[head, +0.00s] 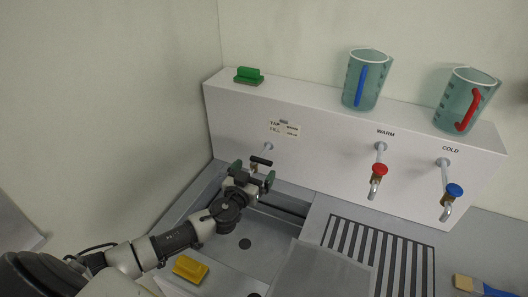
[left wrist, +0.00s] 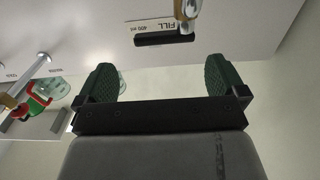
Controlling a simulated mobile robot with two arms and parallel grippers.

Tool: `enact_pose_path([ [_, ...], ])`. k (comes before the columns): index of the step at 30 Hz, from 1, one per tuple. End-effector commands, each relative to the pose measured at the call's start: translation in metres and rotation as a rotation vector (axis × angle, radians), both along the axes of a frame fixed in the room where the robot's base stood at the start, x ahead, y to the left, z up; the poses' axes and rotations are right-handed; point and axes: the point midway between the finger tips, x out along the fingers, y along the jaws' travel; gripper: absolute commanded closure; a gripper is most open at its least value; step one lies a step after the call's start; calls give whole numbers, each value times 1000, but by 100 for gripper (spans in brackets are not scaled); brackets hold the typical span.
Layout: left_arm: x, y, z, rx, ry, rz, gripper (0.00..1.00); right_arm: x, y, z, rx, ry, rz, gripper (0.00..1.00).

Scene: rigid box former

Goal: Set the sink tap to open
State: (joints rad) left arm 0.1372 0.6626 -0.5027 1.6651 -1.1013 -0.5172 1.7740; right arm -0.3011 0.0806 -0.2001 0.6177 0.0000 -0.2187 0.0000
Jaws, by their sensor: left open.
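The sink tap (head: 261,161) sticks out of the white back panel at the left, below a label reading TAP FILL. It has a black bar handle, which also shows in the left wrist view (left wrist: 163,39), beside the brass tap body (left wrist: 184,10). My left gripper (head: 253,175) is open and empty at the tap, its green-padded fingers spread. In the left wrist view my left gripper (left wrist: 160,78) has the black handle just beyond its fingertips, between their lines and apart from them. The spout is partly hidden by the gripper in the head view.
To the right are a red-knobbed WARM tap (head: 380,170) and a blue-knobbed COLD tap (head: 454,190). Two jugs (head: 366,80) (head: 467,100) and a green block (head: 248,76) stand on the ledge. A yellow block (head: 190,268) lies by the basin; a brush (head: 484,286) lies right.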

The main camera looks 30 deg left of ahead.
Motion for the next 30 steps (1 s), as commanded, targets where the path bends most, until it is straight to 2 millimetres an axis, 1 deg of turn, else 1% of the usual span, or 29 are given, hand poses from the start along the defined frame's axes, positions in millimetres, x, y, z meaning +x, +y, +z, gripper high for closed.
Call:
enact_pose_path([
  [1, 12, 1, 5, 1, -2, 4, 0, 1, 0, 7, 0, -2, 0, 57],
  [6, 42, 3, 4, 1, -2, 4, 0, 2, 1, 14, 1, -3, 0, 57],
  [12, 65, 4, 2, 1, 0, 3, 0, 2, 1, 17, 2, -4, -1, 57],
  [18, 73, 4, 1, 0, 0, 2, 0, 1, 1, 18, 1, -2, -1, 57],
  [25, 73, 5, 1, 0, 0, 2, 0, 1, 1, 18, 1, -1, -1, 57],
  [26, 73, 5, 1, 0, 1, 2, 3, 1, 1, 18, 1, -1, -1, 57],
  [30, 73, 5, 1, 0, 1, 3, 24, 1, 1, 18, 1, -1, -1, 57],
])
